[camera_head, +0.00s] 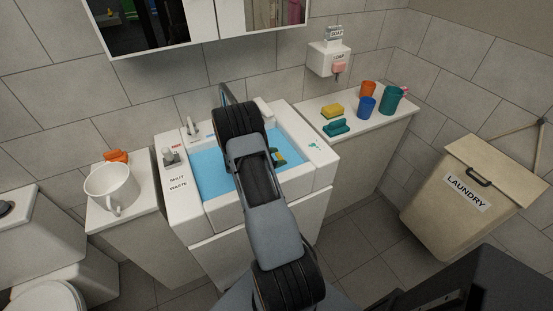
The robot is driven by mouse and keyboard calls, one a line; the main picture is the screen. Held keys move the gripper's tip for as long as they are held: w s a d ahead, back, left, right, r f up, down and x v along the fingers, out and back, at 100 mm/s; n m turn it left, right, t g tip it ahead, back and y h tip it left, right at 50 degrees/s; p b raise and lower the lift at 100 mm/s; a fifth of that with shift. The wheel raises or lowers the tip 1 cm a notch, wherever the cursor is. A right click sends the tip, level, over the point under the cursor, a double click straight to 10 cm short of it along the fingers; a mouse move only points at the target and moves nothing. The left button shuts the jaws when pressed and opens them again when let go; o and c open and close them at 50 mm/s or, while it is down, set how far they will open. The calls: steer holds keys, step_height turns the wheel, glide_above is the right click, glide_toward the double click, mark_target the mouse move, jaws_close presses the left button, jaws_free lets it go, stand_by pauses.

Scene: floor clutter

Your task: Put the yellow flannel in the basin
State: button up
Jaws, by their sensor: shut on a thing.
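The basin (211,178) is a white sink with bright blue water, set in a white counter at the middle. My arm reaches over its front and hides much of it. My gripper (271,157) is mostly hidden behind the arm, with only a small dark part showing over the right side of the basin. I cannot tell whether the flannel touches the water.
A white mug (112,187) and an orange item (116,156) stand on the left ledge. The right shelf holds a yellow sponge (332,111), a teal item (336,128) and several cups. A tap (192,128) stands behind the basin. A laundry bin (465,194) is at right.

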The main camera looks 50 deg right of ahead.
steer(key=shift+f, duration=0.15)
steer(key=shift+s+f+b, duration=0.1)
steer(key=shift+f+b, duration=0.25)
steer(key=shift+f, duration=0.1)
steer(key=shift+a, duration=0.1)
